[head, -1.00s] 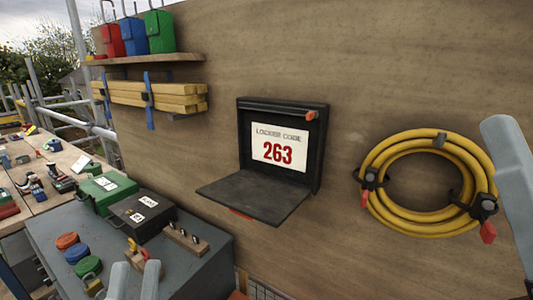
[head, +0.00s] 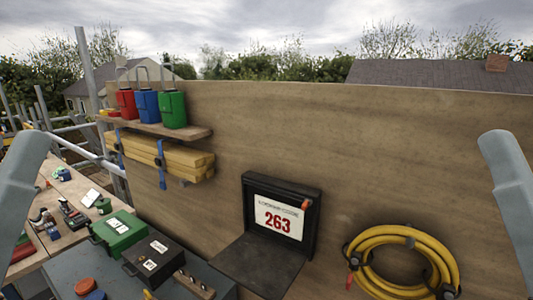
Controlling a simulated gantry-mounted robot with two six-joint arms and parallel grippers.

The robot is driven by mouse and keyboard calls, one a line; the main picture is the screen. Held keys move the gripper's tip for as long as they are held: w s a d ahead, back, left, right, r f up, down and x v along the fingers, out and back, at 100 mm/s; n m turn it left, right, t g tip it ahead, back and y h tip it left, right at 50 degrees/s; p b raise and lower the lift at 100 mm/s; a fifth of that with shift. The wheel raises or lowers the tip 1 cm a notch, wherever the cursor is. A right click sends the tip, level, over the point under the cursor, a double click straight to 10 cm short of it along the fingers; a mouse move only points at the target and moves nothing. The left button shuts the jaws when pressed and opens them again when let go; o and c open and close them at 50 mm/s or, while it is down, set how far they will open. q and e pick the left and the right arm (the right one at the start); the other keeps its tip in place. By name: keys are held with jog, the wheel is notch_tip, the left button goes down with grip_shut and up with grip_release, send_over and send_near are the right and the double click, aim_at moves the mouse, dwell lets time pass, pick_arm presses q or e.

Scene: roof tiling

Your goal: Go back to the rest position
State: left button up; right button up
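A grey part of my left arm (head: 20,190) stands at the left edge of the head view, and a similar grey part of my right arm (head: 510,195) at the right edge. They are roughly mirror images. No pair of fingertips shows on either side, and I see nothing held. An open black locker box (head: 315,215) on the plywood wall shows a white card (head: 279,215) with the red number 263. Its door (head: 252,262) is folded down. Both arm parts appear clear of it.
A shelf (head: 190,132) holds red, blue and green containers above strapped timber (head: 190,165). A yellow hose coil (head: 375,280) hangs at lower right. Green (head: 118,232) and black (head: 153,255) cases stand on the grey bench at lower left. The upper wall is clear.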

notch_tip(320, 180, up, 29)
jog(key=p, duration=2.5)
jog(key=shift+f, duration=0.15)
jog(key=shift+f, duration=0.1)
